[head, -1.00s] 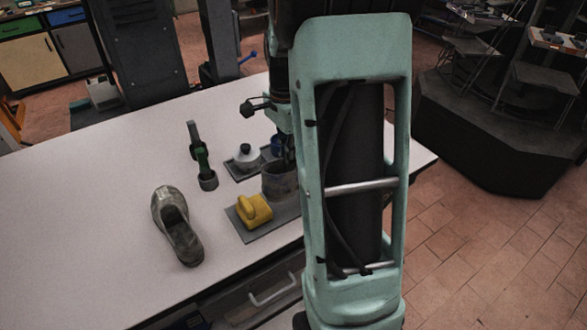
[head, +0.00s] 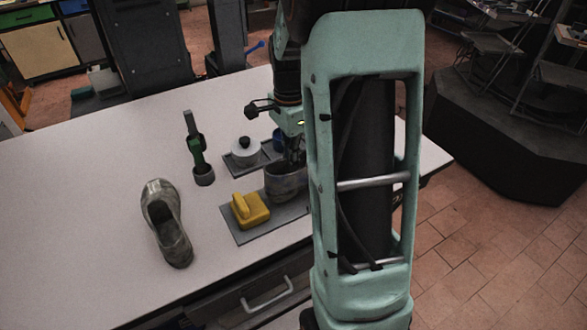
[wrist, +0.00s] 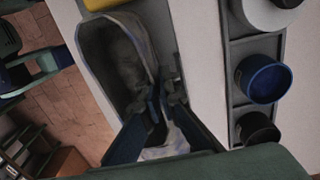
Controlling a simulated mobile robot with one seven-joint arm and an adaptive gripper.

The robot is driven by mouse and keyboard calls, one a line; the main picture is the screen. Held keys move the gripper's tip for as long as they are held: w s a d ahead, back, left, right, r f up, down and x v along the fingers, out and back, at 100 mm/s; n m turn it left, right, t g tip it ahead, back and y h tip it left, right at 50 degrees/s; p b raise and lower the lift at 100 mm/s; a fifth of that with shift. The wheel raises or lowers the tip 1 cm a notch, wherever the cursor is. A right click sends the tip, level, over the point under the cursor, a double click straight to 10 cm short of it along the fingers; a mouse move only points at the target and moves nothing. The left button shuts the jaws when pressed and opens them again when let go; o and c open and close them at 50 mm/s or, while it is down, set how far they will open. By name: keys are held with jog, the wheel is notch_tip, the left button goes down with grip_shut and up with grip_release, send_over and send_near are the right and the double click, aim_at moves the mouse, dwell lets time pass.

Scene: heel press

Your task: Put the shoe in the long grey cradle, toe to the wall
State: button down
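A worn grey shoe (head: 165,228) stands on the left of the white table in the head view, apart from my gripper. In the head view my arm hides part of this body.
The yellow block (head: 250,209) sits on the grey board (head: 247,236). Behind it, a tray holds a white lidded pot (head: 244,151) and blue cup (wrist: 264,78), with a black cup (wrist: 258,131) alongside.

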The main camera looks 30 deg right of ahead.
notch_tip(320, 180, down, 2)
jog(key=shift+f+b, duration=0.1)
jog(key=shift+b, duration=0.25)
jog(key=shift+s, duration=0.1)
jog(key=shift+f, duration=0.15)
jog(key=c, duration=2.7)
grip_release()
jog(key=shift+f, duration=0.1)
jog(key=o, duration=0.5)
jog(key=shift+o, duration=0.2)
notch_tip(320, 180, up, 12)
jog(key=shift+r, duration=0.2)
